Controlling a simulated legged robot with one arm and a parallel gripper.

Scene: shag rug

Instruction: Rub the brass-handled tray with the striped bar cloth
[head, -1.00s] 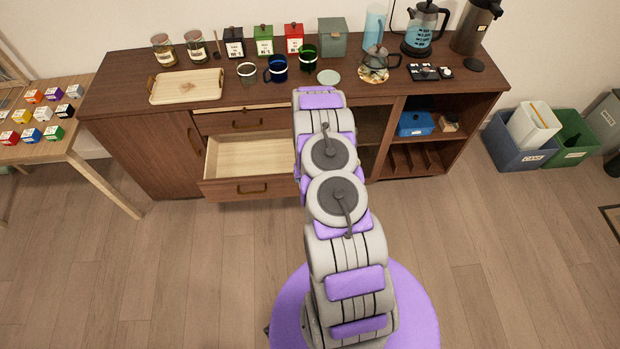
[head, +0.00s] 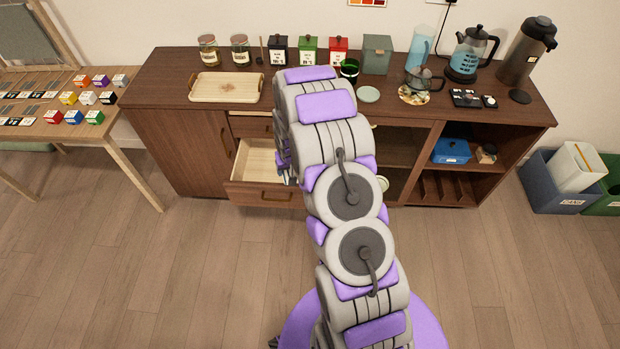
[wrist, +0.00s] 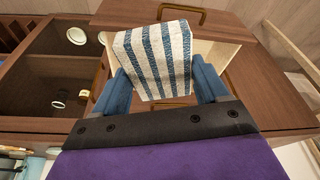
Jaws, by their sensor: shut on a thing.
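The brass-handled tray (head: 226,88) is a pale wooden tray with handles at its ends, lying flat on the left part of the cabinet top. My gripper (wrist: 160,78) is shut on the striped bar cloth (wrist: 155,55), a white piece with blue stripes held between the blue fingers in the wrist view. The cloth is in front of the open drawer (wrist: 220,52). In the head view my arm covers most of the gripper and I cannot make out the cloth there. The gripper is low, right of and below the tray, apart from it.
The open drawer (head: 257,160) juts from the cabinet (head: 182,150) below the top. Jars (head: 208,50), tins (head: 308,52) and a kettle (head: 468,55) stand along the back. A side table (head: 50,128) with small coloured boxes is at the left. The floor in front is clear.

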